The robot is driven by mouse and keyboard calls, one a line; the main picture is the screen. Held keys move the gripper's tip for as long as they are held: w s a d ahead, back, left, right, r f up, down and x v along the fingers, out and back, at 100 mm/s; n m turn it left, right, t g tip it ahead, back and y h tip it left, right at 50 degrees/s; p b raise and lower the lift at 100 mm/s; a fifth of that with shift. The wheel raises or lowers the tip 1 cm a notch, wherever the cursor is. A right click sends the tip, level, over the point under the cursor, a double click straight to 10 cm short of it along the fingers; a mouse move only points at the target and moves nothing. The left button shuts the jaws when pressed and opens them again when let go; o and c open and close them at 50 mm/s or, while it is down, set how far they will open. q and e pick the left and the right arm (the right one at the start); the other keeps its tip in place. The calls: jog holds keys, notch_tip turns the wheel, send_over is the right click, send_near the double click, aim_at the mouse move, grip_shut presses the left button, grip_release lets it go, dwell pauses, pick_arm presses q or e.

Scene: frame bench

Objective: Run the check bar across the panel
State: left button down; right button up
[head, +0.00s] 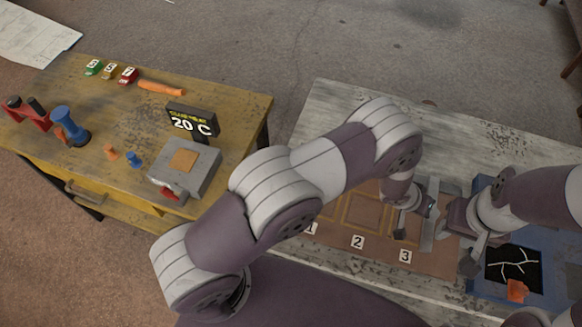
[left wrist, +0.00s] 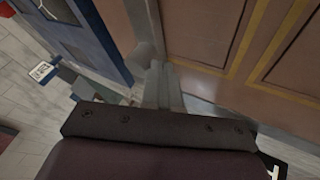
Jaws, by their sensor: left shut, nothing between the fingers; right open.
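The brown panel (head: 362,211) lies on the worn pale bench, with yellow-outlined squares and tags 1, 2 and 3 along its near edge. It also fills the right of the left wrist view (left wrist: 215,40). A pale grey bar (head: 430,214), which looks like the check bar, stands across its right part. My left gripper (head: 402,226) is beside the bar; in the left wrist view its fingers (left wrist: 160,75) are together and empty. My right gripper (head: 467,258) is open near the panel's right edge. Wrists hide part of the bar; I cannot tell whether either gripper touches it.
A blue tray (head: 478,287) with a black, white-cracked square and an orange piece (head: 517,290) sits right of the panel. A yellow table (head: 60,90) at left holds a 20 C display (head: 192,122), a grey block device (head: 205,166) and small coloured items. My left arm crosses the bench front.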

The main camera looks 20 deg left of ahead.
aim_at(439, 214)
pick_arm(q)
jog(key=d, duration=0.4)
jog(key=shift+w+d, duration=0.15)
jog(key=shift+d, duration=0.05)
jog(key=shift+d+r, duration=0.15)
dwell(0.3)
